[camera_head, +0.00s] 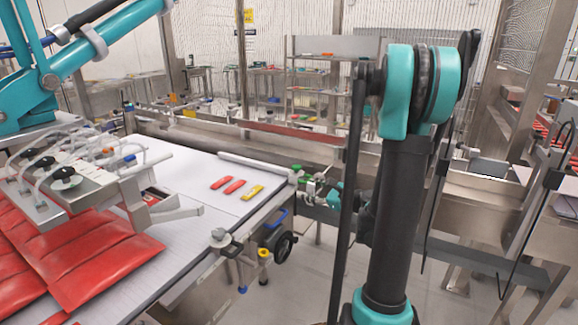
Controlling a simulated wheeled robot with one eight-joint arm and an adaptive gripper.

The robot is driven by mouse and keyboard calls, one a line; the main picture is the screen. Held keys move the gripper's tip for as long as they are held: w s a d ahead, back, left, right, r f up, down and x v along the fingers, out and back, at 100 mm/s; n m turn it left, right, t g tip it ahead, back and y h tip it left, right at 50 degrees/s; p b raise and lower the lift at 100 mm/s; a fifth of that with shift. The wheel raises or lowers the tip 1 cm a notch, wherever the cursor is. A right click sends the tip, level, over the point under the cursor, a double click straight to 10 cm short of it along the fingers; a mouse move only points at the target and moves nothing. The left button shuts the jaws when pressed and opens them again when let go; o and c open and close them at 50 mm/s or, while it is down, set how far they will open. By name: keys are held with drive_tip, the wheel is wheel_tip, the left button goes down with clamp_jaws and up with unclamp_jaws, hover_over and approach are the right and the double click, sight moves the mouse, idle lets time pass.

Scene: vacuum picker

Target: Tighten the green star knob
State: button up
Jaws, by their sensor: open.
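A small green knob (297,169) shows at the right edge of the white conveyor table (190,205), near its far corner. It is too small here to make out its star shape. My gripper (309,184) is just right of and below the green knob, small in the view and seen from behind my arm. It is open. I cannot tell whether its fingers touch the knob or stand apart from it. My black and teal arm covers much of the right middle of the view.
Two red packets (234,187) and a yellow one (252,192) lie on the table. A vacuum picker head (75,175) hangs over large red bags (105,262) at left. A black handwheel (284,245) and a yellow knob (264,253) sit below the table's edge. A steel rail (300,140) runs behind.

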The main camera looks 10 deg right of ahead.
sight(291, 171)
drive_tip(key=w+d+r+m+t, duration=0.2)
drive_tip(key=w+d+m+t, duration=0.1)
drive_tip(key=d+m, duration=0.15)
drive_tip(key=shift+m, duration=0.35)
drive_tip(key=x, duration=1.7)
drive_tip(key=shift+s+a, duration=0.1)
drive_tip(key=shift+a, duration=0.2)
clamp_jaws()
